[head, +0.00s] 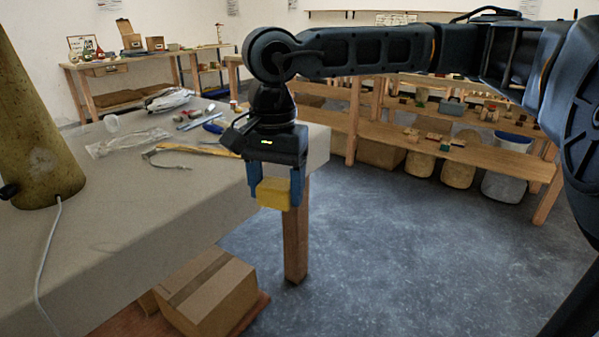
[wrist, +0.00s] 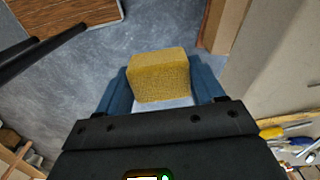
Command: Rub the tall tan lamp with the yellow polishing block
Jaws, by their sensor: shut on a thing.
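The tall tan lamp (head: 38,135) stands on the workbench at the far left of the head view. Its top is cut off by the picture edge, and a pale cord runs down from its base. My gripper (head: 273,192) is shut on the yellow polishing block (head: 273,194). It holds the block in front of the bench's right end, to the right of the lamp and well apart from it. In the wrist view, the block (wrist: 158,76) sits between the blue fingers. The lamp is not seen in the wrist view.
A cardboard box (head: 207,290) sits low beside the bench. Open floor (head: 370,240) lies to the right, with wooden shelves (head: 450,145) behind.

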